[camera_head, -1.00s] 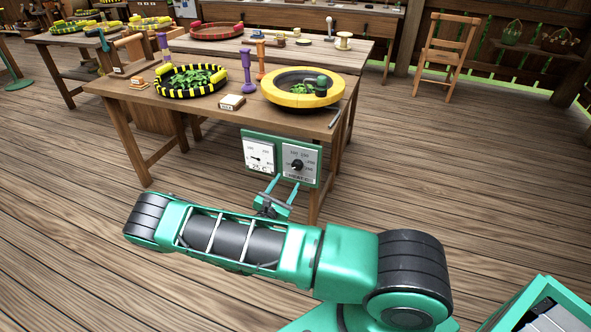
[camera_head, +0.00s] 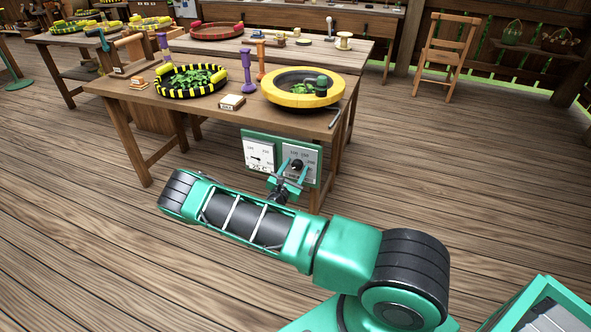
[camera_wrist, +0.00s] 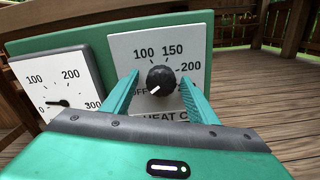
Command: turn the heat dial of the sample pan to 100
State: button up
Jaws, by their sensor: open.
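The heat dial is a black knob (camera_wrist: 161,80) on a white plate (camera_wrist: 197,40) marked OFF, 100, 150 and 200. Its white mark points lower left, towards OFF. In the head view the knob (camera_head: 297,165) sits on the right of a green panel (camera_head: 250,135) at the table's front. My gripper (camera_head: 293,163) is open in front of the plate. In the wrist view its two fingers (camera_wrist: 160,78) stand left and right of the knob, with small gaps visible. The yellow-rimmed pan (camera_head: 331,98) rests above, holding green leaves and a dark green-handled tool.
A white gauge (camera_wrist: 48,76) with a dark needle is left of the dial; its needle points left, near 0. A black-and-yellow pan (camera_head: 192,94) and a small box (camera_head: 231,102) stand on the wooden table (camera_head: 130,95). Open floor lies right.

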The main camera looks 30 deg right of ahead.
jog(key=c, duration=1.1)
jog(key=shift+o, duration=0.2)
jog(key=shift+d, duration=0.1)
